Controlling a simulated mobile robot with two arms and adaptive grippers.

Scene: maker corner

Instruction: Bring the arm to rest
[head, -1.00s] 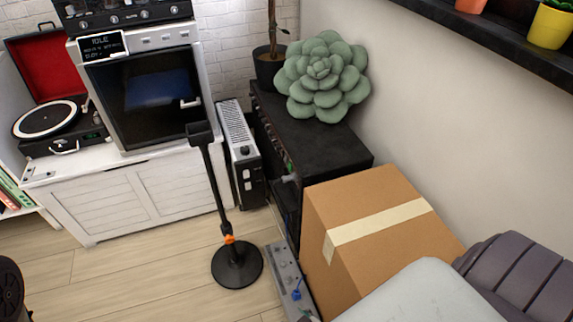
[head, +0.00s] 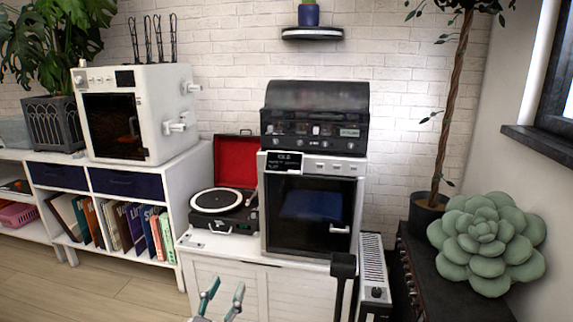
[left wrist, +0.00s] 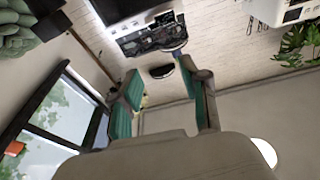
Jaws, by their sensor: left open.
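My left gripper (head: 222,302) shows at the bottom of the head view, in front of the white cabinet. Its two teal-padded fingers stand apart, pointing up, with nothing between them. In the left wrist view the same fingers (left wrist: 165,105) are spread and empty, with the wall and ceiling side of the room beyond them. The rest of the left arm is below the head view. My right gripper is not in view.
A white cabinet (head: 228,272) carries a record player (head: 222,222) and a silver-framed machine (head: 310,215). A black stand (head: 343,268) rises in front. A black amplifier-like box (head: 440,285) with a green succulent (head: 487,243) is at right. Open floor (head: 90,285) lies at left.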

